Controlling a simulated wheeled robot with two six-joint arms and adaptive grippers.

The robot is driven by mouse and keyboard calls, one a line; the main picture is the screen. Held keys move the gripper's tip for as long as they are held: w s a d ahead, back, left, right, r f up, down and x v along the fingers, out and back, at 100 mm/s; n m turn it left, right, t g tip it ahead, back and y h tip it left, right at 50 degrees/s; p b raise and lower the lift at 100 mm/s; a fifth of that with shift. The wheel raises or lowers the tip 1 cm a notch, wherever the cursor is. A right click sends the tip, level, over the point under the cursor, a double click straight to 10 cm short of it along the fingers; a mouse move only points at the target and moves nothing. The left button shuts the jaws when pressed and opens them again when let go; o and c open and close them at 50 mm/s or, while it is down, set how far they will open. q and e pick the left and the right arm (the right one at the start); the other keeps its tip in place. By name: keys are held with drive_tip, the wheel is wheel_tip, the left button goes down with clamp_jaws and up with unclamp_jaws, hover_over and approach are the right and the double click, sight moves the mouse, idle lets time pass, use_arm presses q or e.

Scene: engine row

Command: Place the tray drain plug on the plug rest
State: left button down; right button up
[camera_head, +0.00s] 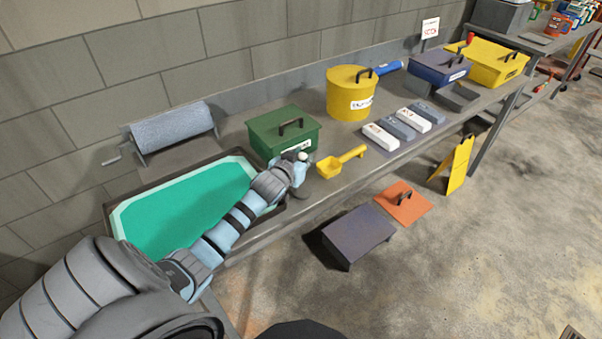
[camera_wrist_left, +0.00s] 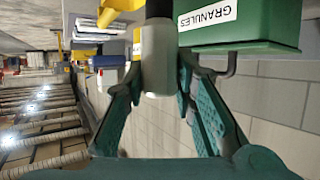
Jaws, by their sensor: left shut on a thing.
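My left gripper (camera_head: 299,172) is in front of the green box, beyond the right end of the tray. In the left wrist view my left gripper (camera_wrist_left: 158,88) is shut on a pale grey cylindrical plug (camera_wrist_left: 157,58) with a black part at one end and a small yellow patch on its side. In the head view only a small pale part of the plug (camera_head: 303,157) shows at the fingertips. The black-rimmed tray (camera_head: 111,214) holds teal liquid, partly covered by my left arm. I cannot make out the plug rest for certain. My right gripper is not in view.
A green box (camera_head: 270,141) labelled granules stands close behind the gripper; it fills the upper right of the wrist view (camera_wrist_left: 245,25). A yellow scoop (camera_head: 340,162) lies just right. A yellow drum (camera_head: 349,97) and several small blocks (camera_head: 381,137) stand farther right. A roller (camera_head: 175,132) stands behind the tray.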

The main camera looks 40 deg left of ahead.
use_arm(q)
wheel_tip(320, 180, down, 5)
drive_tip(key=shift+r+b, duration=0.2)
drive_tip(key=shift+b, duration=0.3)
drive_tip(key=shift+f, duration=0.15)
drive_tip(key=c, duration=1.3)
unclamp_jaws()
drive_tip(key=shift+r, duration=0.2)
drive_tip(key=p+v, duration=0.2)
drive_tip(key=v, duration=1)
drive_tip(key=shift+f+p, duration=0.1)
drive_tip(key=shift+p, duration=0.2)
